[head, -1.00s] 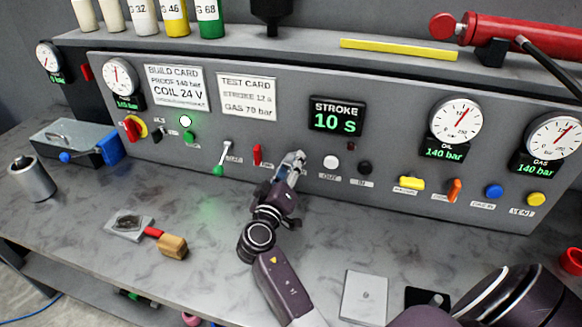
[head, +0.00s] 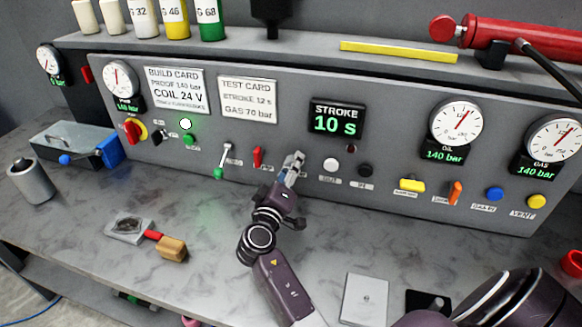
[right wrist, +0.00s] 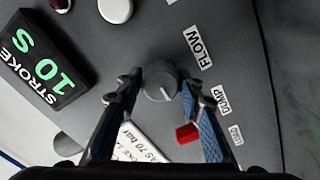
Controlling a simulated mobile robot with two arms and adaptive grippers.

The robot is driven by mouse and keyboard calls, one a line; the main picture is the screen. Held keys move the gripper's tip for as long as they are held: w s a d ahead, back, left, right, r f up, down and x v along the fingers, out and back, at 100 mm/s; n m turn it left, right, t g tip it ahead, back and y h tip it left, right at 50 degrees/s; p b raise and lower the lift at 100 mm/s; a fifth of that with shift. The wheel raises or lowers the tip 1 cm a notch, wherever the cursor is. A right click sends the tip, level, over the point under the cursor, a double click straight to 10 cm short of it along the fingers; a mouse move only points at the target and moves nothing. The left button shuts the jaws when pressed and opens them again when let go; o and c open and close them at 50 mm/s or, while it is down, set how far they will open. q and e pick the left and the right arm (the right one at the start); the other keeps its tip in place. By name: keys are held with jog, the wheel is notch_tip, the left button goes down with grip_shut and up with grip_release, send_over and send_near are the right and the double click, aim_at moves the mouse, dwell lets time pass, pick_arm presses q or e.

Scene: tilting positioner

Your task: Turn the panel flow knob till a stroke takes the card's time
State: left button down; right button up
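The grey flow knob (right wrist: 160,80) with a pale pointer line shows in the right wrist view beside the FLOW label (right wrist: 198,47). My right gripper (right wrist: 160,84) has its fingers apart on either side of the knob; I see narrow gaps, so it does not look clamped. In the head view my right gripper (head: 291,168) is at the panel and hides the knob. The test card (head: 248,100) reads stroke 12 s and gas 70 bar. The stroke display (head: 336,120) reads 10 s. My left gripper is not in view.
A red dump control (right wrist: 187,133) is close to one finger; it also shows in the head view (head: 257,157).

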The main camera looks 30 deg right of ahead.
jog(key=o, duration=0.3)
jog(key=shift+d, duration=0.1)
jog(key=shift+o, duration=0.2)
